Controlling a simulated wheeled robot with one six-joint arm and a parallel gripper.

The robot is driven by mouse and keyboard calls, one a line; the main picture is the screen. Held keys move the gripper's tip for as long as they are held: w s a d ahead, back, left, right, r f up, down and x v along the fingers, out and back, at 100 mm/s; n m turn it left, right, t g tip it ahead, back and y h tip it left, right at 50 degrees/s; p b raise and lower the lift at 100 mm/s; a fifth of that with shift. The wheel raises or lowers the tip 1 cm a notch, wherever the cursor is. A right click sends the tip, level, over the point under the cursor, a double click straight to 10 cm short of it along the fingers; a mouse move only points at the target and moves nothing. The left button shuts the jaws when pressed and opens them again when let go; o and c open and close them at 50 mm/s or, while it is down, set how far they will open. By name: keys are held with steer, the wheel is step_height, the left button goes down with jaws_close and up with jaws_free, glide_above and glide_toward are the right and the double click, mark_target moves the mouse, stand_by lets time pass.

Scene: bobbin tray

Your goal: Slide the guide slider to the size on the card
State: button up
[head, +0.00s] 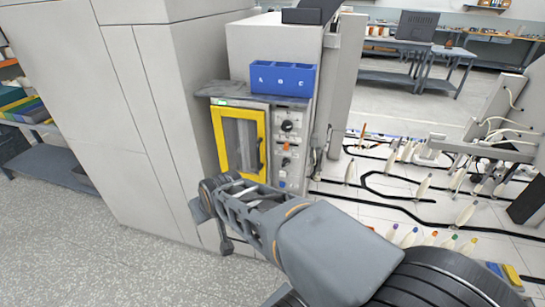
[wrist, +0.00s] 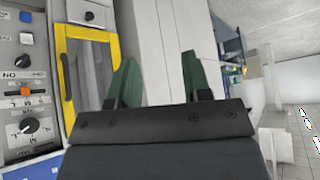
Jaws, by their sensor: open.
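An orange tab that looks like the guide slider (head: 286,147) sits on the grey control panel of the machine, between two dark knobs. It also shows at the left of the wrist view (wrist: 25,92), with small letters beside it that are too blurred to read surely. I cannot make out a size card. My gripper (wrist: 158,58) is open and empty, its two green fingers apart. In the wrist view it is well to the right of the panel, with the yellow-framed door between. In the head view my arm reaches in front of the machine, below that door.
The yellow-framed door (head: 239,138) is beside the panel. An upper knob (head: 288,126) is close to the slider. A blue box (head: 281,76) marked with letters stands above. A tall pale cabinet (head: 135,110) is at left. White bobbins stand on the bench at right.

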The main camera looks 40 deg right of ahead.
steer(key=w+d+f+m+t+h+b, duration=0.2)
steer(key=w+d+f+t+b, duration=0.25)
steer(key=w+d, duration=0.2)
steer(key=m+h+b, duration=0.8)
steer(key=h+b, duration=0.3)
steer(key=h, duration=0.6)
glide_toward(286, 147)
steer(key=p+x, duration=0.1)
steer(key=x, duration=0.8)
steer(key=shift+w+d+r, duration=0.15)
steer(key=shift+c, duration=0.2)
jaws_close()
